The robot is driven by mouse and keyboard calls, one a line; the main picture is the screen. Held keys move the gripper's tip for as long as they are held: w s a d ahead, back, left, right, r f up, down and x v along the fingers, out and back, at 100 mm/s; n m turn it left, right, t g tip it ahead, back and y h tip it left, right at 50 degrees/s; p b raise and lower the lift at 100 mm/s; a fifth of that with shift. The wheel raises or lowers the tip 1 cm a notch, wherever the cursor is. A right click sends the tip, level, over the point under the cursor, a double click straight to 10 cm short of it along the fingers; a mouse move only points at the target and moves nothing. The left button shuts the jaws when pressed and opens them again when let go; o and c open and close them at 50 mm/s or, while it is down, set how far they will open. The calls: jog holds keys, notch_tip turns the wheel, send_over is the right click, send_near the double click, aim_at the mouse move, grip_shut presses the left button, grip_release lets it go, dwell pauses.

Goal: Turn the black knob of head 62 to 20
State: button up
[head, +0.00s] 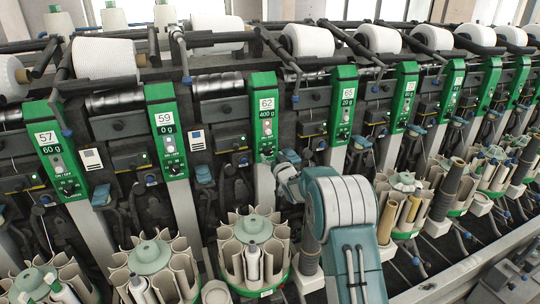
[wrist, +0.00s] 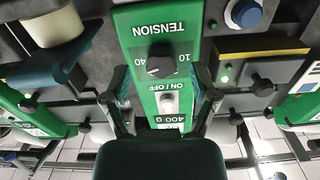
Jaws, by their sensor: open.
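The green panel of head 62 (head: 264,112) stands near the middle of the head view and reads 62 and 400 g. In the wrist view the same panel is upside down, with the 400 g label (wrist: 170,120), a pale ON/OFF button (wrist: 166,101) and the black knob (wrist: 160,60) under the word TENSION. The numbers 40 and 10 show on either side of the knob; the 20 is not visible. I cannot read the pointer clearly. My gripper (wrist: 160,84) is open, its fingers on both sides of the panel, apart from the knob. My gripper also shows at the panel's foot (head: 283,166).
Neighbouring green panels 59 (head: 165,125) and 65 (head: 344,105) stand left and right. Round bobbin magazines (head: 238,270) sit below. A blue button (wrist: 246,13) and a yellow-edged box (wrist: 262,50) are beside the panel. White yarn cones (head: 105,58) line the top.

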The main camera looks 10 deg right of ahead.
jog(key=shift+w+a, duration=0.1)
jog(key=shift+w, duration=0.55)
jog(key=shift+w+a, duration=0.15)
jog(key=shift+a, duration=0.05)
grip_shut()
